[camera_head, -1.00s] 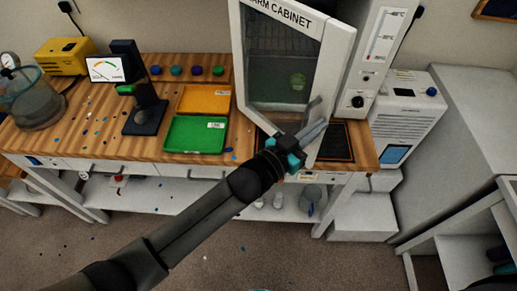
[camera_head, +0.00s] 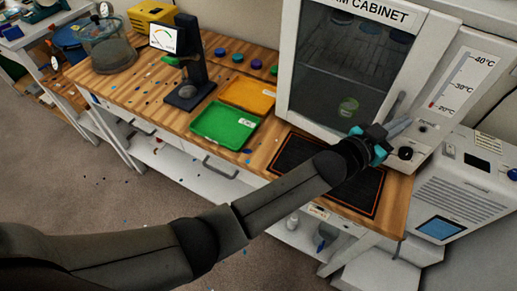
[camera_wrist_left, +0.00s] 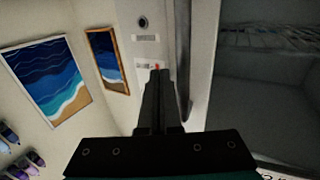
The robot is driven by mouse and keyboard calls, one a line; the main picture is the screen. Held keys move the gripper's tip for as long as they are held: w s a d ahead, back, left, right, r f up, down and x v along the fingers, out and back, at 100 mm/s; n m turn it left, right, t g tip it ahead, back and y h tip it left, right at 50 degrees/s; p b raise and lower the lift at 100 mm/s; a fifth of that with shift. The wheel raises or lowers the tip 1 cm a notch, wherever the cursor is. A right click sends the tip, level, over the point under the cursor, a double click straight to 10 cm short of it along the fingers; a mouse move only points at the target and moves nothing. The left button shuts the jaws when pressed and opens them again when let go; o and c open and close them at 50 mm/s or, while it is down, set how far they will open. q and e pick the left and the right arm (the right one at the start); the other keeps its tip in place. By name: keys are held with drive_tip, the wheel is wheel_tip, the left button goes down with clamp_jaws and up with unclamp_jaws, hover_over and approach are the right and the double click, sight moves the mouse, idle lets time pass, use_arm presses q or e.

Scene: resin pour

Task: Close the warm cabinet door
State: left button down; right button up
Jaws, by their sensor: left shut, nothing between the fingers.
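The warm cabinet (camera_head: 455,90) stands at the back right of the wooden bench. Its white-framed glass door (camera_head: 345,65) lies flush or nearly flush with the cabinet front; I cannot tell whether a small gap remains. The grey upright handle (camera_head: 397,106) is at the door's right edge. My left gripper (camera_head: 398,129) is shut and empty at the lower right of the door, close by the handle; contact is unclear. In the left wrist view the shut fingers (camera_wrist_left: 160,100) point along the cabinet's side panel, with the dark door glass (camera_wrist_left: 260,100) to the right.
A black mat with an orange border (camera_head: 360,198) lies before the cabinet, under my left arm. Green (camera_head: 225,124) and orange (camera_head: 248,95) trays lie to its left. A dark stand (camera_head: 190,65) stands farther left. A white box unit (camera_head: 455,185) is on the right.

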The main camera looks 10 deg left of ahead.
use_arm(q)
drive_tip(key=shift+w+d, duration=0.4)
drive_tip(key=shift+w, duration=0.15)
idle(0.4)
